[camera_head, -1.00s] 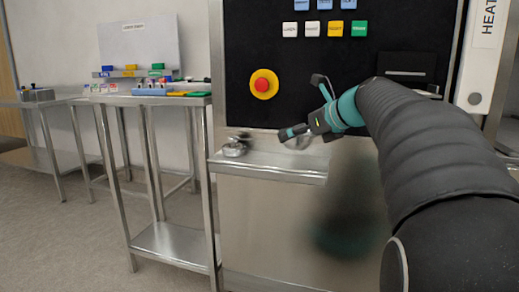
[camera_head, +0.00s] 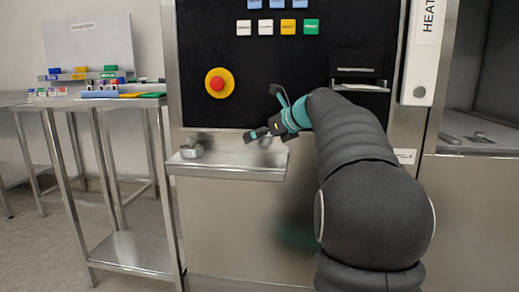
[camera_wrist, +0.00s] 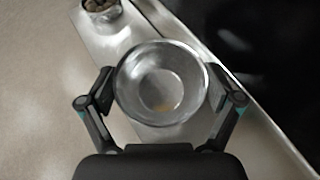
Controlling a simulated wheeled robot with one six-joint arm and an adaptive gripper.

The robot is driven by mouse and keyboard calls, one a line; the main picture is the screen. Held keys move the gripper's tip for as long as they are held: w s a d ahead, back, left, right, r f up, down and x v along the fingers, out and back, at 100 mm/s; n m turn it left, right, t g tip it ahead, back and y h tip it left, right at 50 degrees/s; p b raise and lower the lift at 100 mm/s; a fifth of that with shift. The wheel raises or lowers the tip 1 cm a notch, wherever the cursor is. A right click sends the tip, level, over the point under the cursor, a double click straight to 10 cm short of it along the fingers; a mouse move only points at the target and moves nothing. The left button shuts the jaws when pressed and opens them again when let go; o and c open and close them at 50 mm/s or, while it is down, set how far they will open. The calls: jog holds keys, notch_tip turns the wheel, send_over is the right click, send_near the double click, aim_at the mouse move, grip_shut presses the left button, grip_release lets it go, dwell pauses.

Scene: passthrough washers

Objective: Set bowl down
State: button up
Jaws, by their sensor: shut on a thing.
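A clear, round bowl (camera_wrist: 162,84) sits between the two fingers of my gripper (camera_wrist: 160,92) in the wrist view, with a finger against each side. A small brownish patch shows at its bottom. In the head view my gripper (camera_head: 268,132) is over the right part of a metal shelf (camera_head: 225,172), in front of the dark panel. The bowl (camera_head: 265,143) is small and partly hidden there. I cannot tell whether it touches the shelf.
A small metal container (camera_head: 191,150) stands at the shelf's left end; in the wrist view this container (camera_wrist: 101,8) holds dark items. A red emergency button (camera_head: 219,83) and coloured buttons are on the panel. A steel table (camera_head: 128,102) stands left.

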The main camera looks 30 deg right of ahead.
aim_at(261, 147)
jog(key=f, duration=0.1)
jog(key=f+b, duration=0.1)
jog(key=f, duration=0.1)
jog(key=shift+w+d+f, duration=0.15)
jog(key=shift+w+f, duration=0.05)
jog(key=shift+f, duration=0.05)
jog(key=shift+w, duration=0.15)
jog(key=shift+d+f, duration=0.1)
jog(key=shift+f, duration=0.05)
jog(key=o, duration=0.9)
